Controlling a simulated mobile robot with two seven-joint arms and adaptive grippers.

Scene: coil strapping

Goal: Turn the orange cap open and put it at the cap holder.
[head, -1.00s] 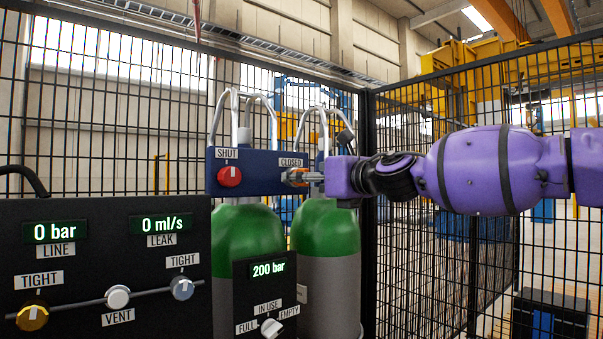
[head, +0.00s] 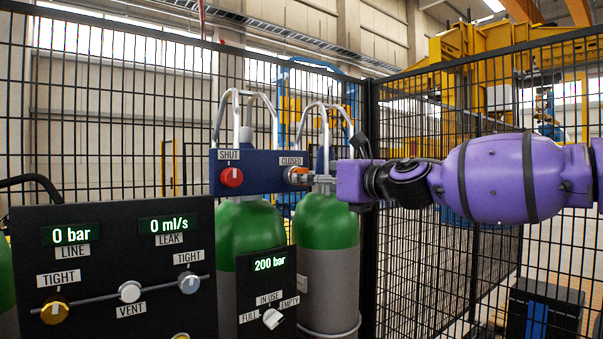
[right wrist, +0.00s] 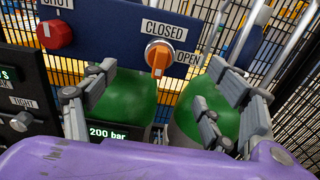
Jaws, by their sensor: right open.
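The orange cap (right wrist: 158,57) is a round knob with a raised grip bar on the blue panel (right wrist: 105,30), between the CLOSED label above it and the OPEN label to its right. In the head view the cap (head: 294,175) is small and partly hidden by my right gripper (head: 318,179). In the right wrist view my right gripper (right wrist: 160,78) is open, its fingers on either side below the cap, with no contact visible. My left gripper is not in view. I cannot make out a cap holder.
A red knob (head: 231,177) marked SHUT sits left on the panel. Green-topped cylinders (head: 327,222) stand below, with metal hoops above. A black gauge box (head: 266,285) and a control board (head: 110,260) stand in front. A mesh fence (head: 450,200) is behind.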

